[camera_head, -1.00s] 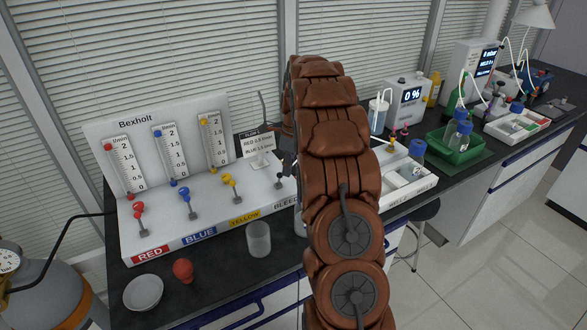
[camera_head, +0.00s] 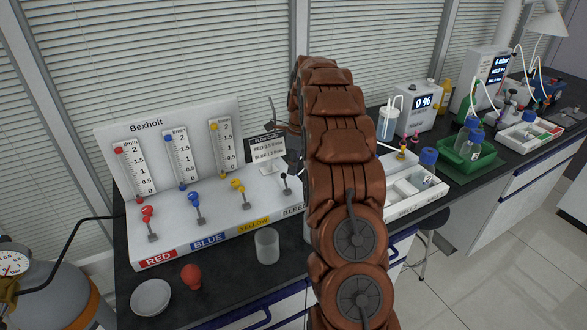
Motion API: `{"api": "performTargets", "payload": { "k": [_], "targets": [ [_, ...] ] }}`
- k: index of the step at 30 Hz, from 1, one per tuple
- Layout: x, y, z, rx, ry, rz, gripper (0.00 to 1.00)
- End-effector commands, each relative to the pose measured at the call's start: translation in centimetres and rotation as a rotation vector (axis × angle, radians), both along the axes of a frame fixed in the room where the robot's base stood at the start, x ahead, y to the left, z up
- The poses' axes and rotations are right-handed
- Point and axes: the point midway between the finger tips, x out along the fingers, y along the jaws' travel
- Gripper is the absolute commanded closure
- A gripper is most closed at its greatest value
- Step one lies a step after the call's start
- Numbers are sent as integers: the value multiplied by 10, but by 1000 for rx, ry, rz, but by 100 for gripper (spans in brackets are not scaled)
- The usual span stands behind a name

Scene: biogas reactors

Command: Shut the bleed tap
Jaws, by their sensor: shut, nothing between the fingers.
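The bleed tap (camera_head: 286,184) is a small dark tap on the right part of the white Bexholt panel, above the BLEED label (camera_head: 293,211). Its handle looks roughly upright, but it is too small to tell whether it is open or shut. My gripper (camera_head: 293,160) is a dark shape just above and behind the tap, mostly hidden by my brown arm. It is shut and empty, and I cannot tell whether it touches the tap.
Red (camera_head: 149,222), blue (camera_head: 195,206) and yellow (camera_head: 240,194) taps stand left of the bleed tap. A flow card (camera_head: 266,152) stands close behind it. A clear beaker (camera_head: 267,246), a red bulb (camera_head: 191,276) and a white dish (camera_head: 151,297) sit in front.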

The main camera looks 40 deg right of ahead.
Motion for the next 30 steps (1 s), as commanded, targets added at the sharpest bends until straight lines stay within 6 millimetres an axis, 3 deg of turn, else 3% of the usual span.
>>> {"api": "performTargets", "payload": {
  "k": [17,25,30],
  "targets": [
    [-2,-3,9,-1,0,-2,100],
    [-12,-22,35,-3,-4,5,100],
    [-4,-26,37,-1,-1,6,100]
  ]
}}
